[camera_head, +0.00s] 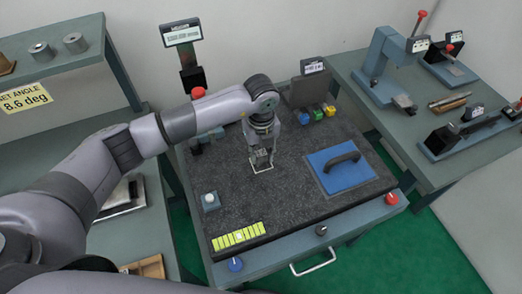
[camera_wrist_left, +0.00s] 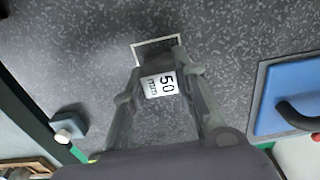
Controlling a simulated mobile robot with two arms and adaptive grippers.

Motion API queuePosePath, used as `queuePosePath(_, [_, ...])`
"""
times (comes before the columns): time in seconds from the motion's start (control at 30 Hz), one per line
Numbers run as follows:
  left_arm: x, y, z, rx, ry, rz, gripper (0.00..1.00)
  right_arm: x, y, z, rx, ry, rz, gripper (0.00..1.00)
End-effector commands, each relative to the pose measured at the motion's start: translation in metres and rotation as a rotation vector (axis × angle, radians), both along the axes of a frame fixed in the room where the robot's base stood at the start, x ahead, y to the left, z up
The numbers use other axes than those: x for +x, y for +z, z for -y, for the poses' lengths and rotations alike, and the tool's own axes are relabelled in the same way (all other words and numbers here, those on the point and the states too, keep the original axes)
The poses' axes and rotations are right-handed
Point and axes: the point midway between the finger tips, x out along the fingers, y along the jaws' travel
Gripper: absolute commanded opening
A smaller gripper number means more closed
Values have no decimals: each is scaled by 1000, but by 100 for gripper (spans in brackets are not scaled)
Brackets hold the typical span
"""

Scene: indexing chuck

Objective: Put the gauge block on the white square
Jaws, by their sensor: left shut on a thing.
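The gauge block (camera_wrist_left: 160,84), with a white label reading "50 mm", is between the fingers of my left gripper (camera_wrist_left: 158,78) in the left wrist view. The left gripper (camera_head: 262,155) is shut on it and points down over the dark speckled plate in the head view. The white square (camera_head: 264,171) is a thin white outline on the plate, right at the fingertips. Its far edge (camera_wrist_left: 157,42) shows just beyond the block in the wrist view; the gripper and block hide the rest. I cannot tell whether the block touches the plate. My right gripper is not in view.
On the speckled plate (camera_head: 300,195), a blue pad (camera_head: 355,178) with a black handle lies to the right. A yellow-green strip (camera_head: 238,236) and a small block with a white knob (camera_head: 209,200) are at the front left. Coloured blocks (camera_head: 318,114) stand behind.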

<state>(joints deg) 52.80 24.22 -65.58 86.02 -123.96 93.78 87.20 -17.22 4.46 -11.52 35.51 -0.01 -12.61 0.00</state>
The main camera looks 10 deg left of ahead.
Motion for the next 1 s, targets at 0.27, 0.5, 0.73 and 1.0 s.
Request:
queuePosePath(0.27, [1,-1,0,-1,0,2,0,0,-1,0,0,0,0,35])
queuePosePath(0.5, [0,-3,0,-1,0,1,36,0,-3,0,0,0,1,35])
queuePosePath(0.73, [0,-3,0,-1,0,1,46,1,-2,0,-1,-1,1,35])
queuePosePath(1.0, [0,0,0,-1,0,1,46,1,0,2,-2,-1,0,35])
